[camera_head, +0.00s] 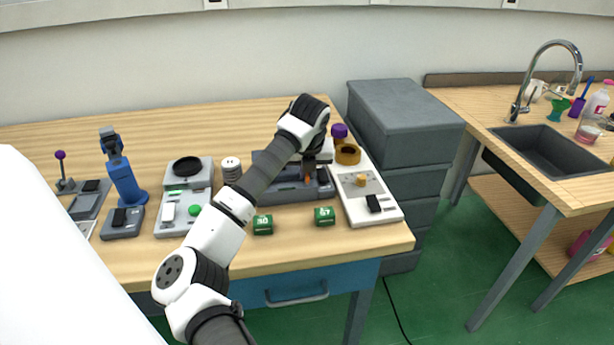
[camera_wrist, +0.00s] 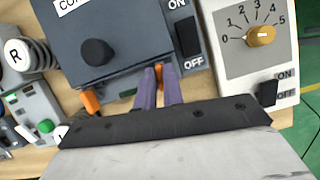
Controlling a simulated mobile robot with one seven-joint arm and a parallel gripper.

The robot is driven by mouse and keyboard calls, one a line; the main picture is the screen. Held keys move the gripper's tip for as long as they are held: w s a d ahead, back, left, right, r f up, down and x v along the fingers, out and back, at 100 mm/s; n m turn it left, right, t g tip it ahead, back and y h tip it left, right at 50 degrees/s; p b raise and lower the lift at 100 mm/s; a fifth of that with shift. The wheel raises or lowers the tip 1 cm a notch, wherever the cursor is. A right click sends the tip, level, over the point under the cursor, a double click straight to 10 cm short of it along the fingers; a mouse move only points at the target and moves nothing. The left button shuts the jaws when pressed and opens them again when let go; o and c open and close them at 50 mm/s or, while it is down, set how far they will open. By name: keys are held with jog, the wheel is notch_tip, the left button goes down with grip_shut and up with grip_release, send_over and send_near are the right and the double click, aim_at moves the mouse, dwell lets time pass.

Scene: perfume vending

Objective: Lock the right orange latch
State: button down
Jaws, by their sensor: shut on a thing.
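The grey box device (camera_head: 290,194) stands on the wooden table, and its dark lid with a black knob fills the upper left of the wrist view (camera_wrist: 130,68). The right orange latch (camera_wrist: 158,70) shows as a small orange piece at the box's front edge, between the purple fingertips of my gripper (camera_wrist: 159,80). My gripper is shut on it; the fingers hide most of the latch. The left orange latch (camera_wrist: 91,102) is apart from the fingers, at the same front edge. In the head view my gripper (camera_head: 309,174) is over the box's right part.
A white dial panel (camera_head: 364,192) with a yellow knob stands close on the right. Two green blocks (camera_head: 263,225) (camera_head: 325,216) lie in front of the box. A white and grey device (camera_head: 185,208) stands to the left. The table's front edge is mostly clear.

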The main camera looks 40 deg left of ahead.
jog(key=shift+n+b, duration=0.5)
jog(key=shift+n, duration=0.2)
jog(key=shift+y, duration=0.3)
jog(key=c, duration=1.5)
grip_release()
jog(key=shift+g, duration=0.3)
jog(key=b+v, duration=0.3)
jog(key=v, duration=1)
jog(key=shift+s+r, duration=0.1)
jog(key=shift+r, duration=0.3)
